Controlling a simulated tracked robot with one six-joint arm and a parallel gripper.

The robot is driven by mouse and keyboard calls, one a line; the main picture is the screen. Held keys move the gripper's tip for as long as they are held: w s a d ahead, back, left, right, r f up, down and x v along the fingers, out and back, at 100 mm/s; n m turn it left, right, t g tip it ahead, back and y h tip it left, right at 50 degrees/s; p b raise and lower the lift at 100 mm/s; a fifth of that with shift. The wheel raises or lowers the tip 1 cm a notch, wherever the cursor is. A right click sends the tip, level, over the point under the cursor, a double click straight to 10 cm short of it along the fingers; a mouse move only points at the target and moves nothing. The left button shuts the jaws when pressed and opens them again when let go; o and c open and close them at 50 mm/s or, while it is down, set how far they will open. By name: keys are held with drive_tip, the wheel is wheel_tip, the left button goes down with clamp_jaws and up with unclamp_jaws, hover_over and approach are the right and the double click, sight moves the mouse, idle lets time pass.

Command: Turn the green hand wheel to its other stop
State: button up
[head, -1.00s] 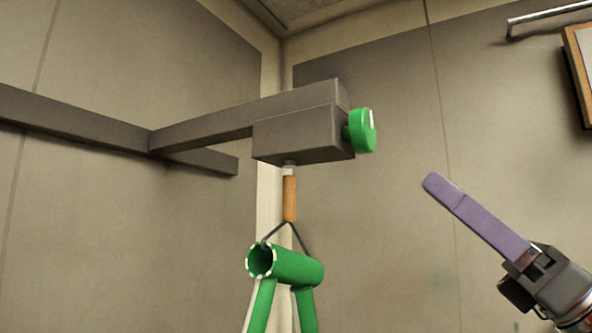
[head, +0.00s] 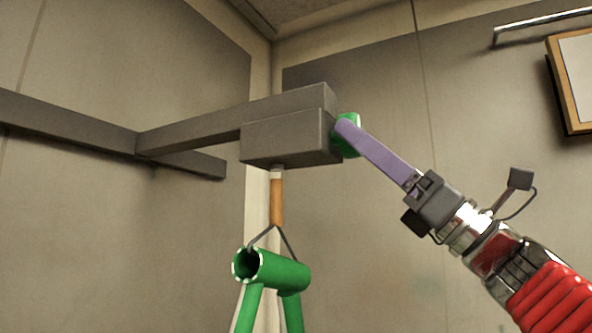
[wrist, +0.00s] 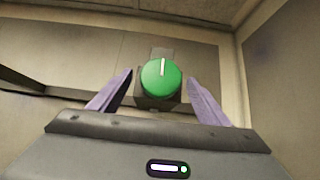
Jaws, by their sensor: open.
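The green hand wheel (wrist: 161,80) sits on the end of a grey box (head: 290,138) on a wall arm. In the wrist view its white mark points up. My gripper (wrist: 160,78) is open, with one purple finger on each side of the wheel and a gap showing on both sides. In the head view a purple finger of my gripper (head: 343,124) overlaps the wheel (head: 350,146) and hides part of it. I cannot tell whether the fingertips reach past the wheel's face.
A green tube frame (head: 283,271) hangs below the box from a hook with a wooden-coloured grip (head: 276,203). The grey beam (head: 185,138) runs left to the wall. A framed board (head: 578,80) and a metal rail (head: 540,24) are on the right wall.

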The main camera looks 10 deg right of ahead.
drive_tip(key=shift+w+a+r, duration=0.25)
drive_tip(key=shift+a+r, duration=0.05)
drive_tip(key=shift+r, duration=0.1)
drive_tip(key=shift+c, duration=0.6)
drive_tip(key=c, duration=0.9)
drive_tip(key=shift+d, duration=0.15)
drive_tip(key=shift+s, duration=0.1)
